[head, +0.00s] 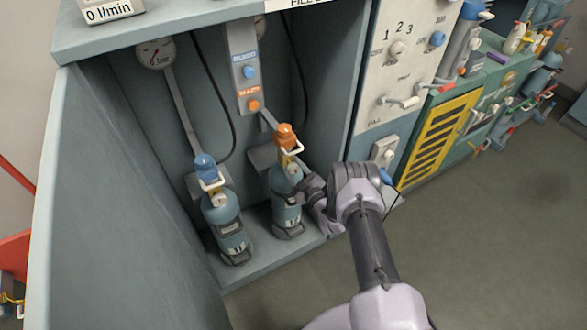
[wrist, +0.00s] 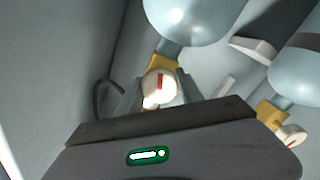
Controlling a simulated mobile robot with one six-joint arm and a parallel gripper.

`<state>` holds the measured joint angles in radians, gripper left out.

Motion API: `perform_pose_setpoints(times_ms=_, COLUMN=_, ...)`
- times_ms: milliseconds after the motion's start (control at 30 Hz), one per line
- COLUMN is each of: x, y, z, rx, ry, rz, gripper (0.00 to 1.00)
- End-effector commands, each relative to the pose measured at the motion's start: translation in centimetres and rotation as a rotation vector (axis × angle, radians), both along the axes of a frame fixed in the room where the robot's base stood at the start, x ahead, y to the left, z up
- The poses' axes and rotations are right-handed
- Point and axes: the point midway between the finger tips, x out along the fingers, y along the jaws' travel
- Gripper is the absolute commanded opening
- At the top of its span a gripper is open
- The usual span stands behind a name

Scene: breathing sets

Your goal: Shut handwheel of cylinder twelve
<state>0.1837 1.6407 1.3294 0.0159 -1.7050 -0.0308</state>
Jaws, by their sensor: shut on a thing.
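Two blue-grey cylinders stand in the cabinet. The right cylinder (head: 287,212) has a yellow valve and an orange fitting (head: 287,136) with a white handle above; the left cylinder (head: 221,212) has a blue fitting (head: 206,165). The printed numbers are too small to read surely. My gripper (head: 304,182) is at the right cylinder's neck, coming from the right. In the wrist view, a white round handwheel (wrist: 160,86) with a red mark sits on a yellow valve, between my grey fingers. My gripper is shut on it; the grip's contact is partly hidden.
The left cylinder's white handwheel (wrist: 290,136) shows at right in the wrist view. The cabinet side wall (head: 105,190) and floor ledge (head: 262,258) bound the space. A white control panel (head: 405,60) stands to the right. Open floor (head: 480,235) lies at lower right.

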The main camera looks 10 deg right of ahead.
Motion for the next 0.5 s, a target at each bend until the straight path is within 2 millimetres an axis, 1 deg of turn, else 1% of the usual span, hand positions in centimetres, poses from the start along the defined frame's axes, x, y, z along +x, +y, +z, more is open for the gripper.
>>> perform_pose_setpoints(times_ms=500, x=-0.14, y=0.04, z=-0.2, rx=0.465, ry=0.155, rz=0.0, gripper=0.03)
